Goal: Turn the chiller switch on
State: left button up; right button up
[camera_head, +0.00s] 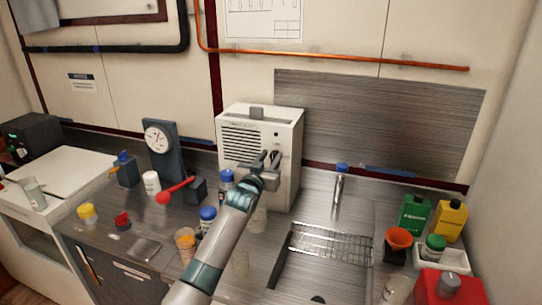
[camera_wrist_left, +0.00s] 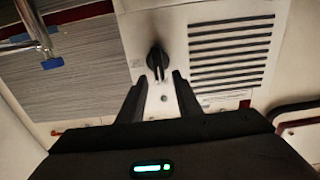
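The chiller (camera_head: 233,165) is a white box with a slatted vent, standing against the back wall; it also fills much of the left wrist view (camera_wrist_left: 285,45). In the head view the knob is hidden or merged with my fingers. My left gripper (camera_head: 268,158) is at the chiller's front, fingers open. In the left wrist view, its fingertips (camera_wrist_left: 158,80) stand either side of the knob's lower part, apart from it as far as I can tell. My right gripper is out of view.
A sink with a wire rack (camera_head: 328,243) and a tap (camera_head: 338,185) lie right of the chiller. Bottles (camera_head: 207,217), a red ladle-like item (camera_head: 175,190) and a dial gauge stand (camera_head: 165,160) are left of my arm. Green and yellow containers (camera_head: 414,215) stand far right.

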pick_arm(q)
jog(key=shift+w+d, duration=0.1)
jog(key=shift+w, duration=0.25)
jog(key=shift+c, duration=0.7)
grip_shut()
